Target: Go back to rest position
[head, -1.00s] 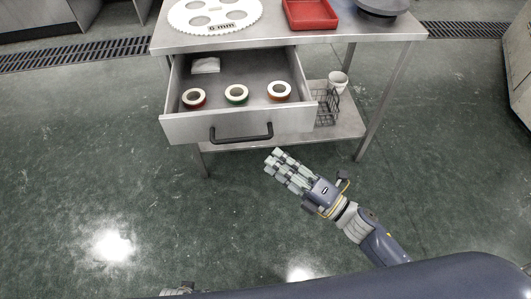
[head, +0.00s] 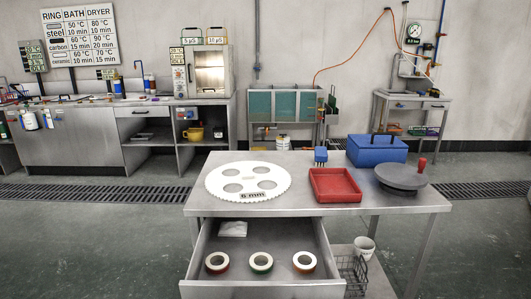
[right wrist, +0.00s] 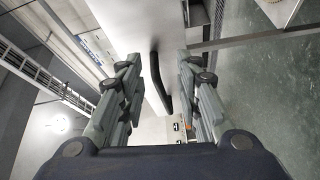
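My right gripper (right wrist: 158,90) is open in the right wrist view, with nothing between its fingers. The dark drawer handle (right wrist: 158,80) shows beyond the fingers, apart from them as far as I can tell. In the head view neither gripper shows. The drawer (head: 262,290) of the steel table (head: 320,208) stands open. It holds three rolls of tape, a red one (head: 217,263), a green one (head: 261,262) and a brown one (head: 304,262), and a white packet (head: 233,229).
On the table are a white disc (head: 248,195), a red tray (head: 335,185), a blue box (head: 377,151) and a grey round plate with a knob (head: 402,177). A white cup (head: 364,248) and wire basket (head: 352,272) sit on the lower shelf. Floor at left is clear.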

